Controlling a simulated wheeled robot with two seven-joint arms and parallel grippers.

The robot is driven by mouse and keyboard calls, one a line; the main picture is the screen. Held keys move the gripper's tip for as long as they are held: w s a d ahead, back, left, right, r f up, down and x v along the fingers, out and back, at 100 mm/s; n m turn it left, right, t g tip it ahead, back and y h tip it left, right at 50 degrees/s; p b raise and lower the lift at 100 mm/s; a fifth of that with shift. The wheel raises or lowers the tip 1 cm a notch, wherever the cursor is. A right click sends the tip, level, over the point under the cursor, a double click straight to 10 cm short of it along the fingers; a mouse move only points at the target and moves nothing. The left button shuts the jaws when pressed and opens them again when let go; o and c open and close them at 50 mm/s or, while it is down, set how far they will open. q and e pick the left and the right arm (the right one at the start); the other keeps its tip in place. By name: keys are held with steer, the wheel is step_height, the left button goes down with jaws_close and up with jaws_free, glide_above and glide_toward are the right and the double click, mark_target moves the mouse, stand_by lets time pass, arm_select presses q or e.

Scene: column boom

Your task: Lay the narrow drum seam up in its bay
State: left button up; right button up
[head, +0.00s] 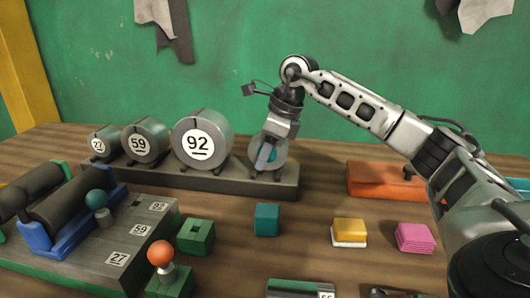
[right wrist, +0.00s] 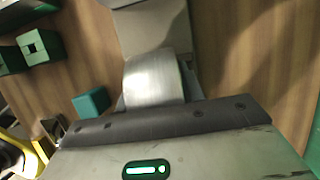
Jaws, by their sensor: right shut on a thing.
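A pale metal drum (head: 279,157) stands at the right end of the dark grey rack (head: 225,181). My right gripper (head: 268,152) is over it from above, shut on it, and hides much of its face. In the right wrist view the brushed metal drum (right wrist: 153,80) shows beyond the gripper's edge; I cannot make out a seam on it. Three numbered drums stand to its left on the rack: the large 92 drum (head: 201,141), the 59 drum (head: 145,141) and the small 27 drum (head: 103,144). Whether the held drum touches the rack is unclear. My left gripper is not in view.
A green block (head: 196,237), teal cube (head: 267,219), yellow block (head: 349,230), pink stack (head: 414,238) and orange case (head: 383,180) stand on the table.

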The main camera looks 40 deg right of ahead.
steer(key=o, duration=1.1)
steer(key=shift+o, duration=0.2)
steer(key=shift+r, duration=0.2)
arm_select(q)
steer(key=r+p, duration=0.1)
steer(key=p, duration=0.1)
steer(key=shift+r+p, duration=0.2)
steer(key=shift+p, duration=0.15)
arm_select(e)
steer(key=v, duration=1.5)
steer(key=shift+s+r, duration=0.15)
steer(key=shift+r, duration=0.2)
steer(key=shift+d, duration=0.1)
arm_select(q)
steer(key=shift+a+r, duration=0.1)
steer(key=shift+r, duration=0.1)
arm_select(e)
steer(key=shift+f, duration=0.1)
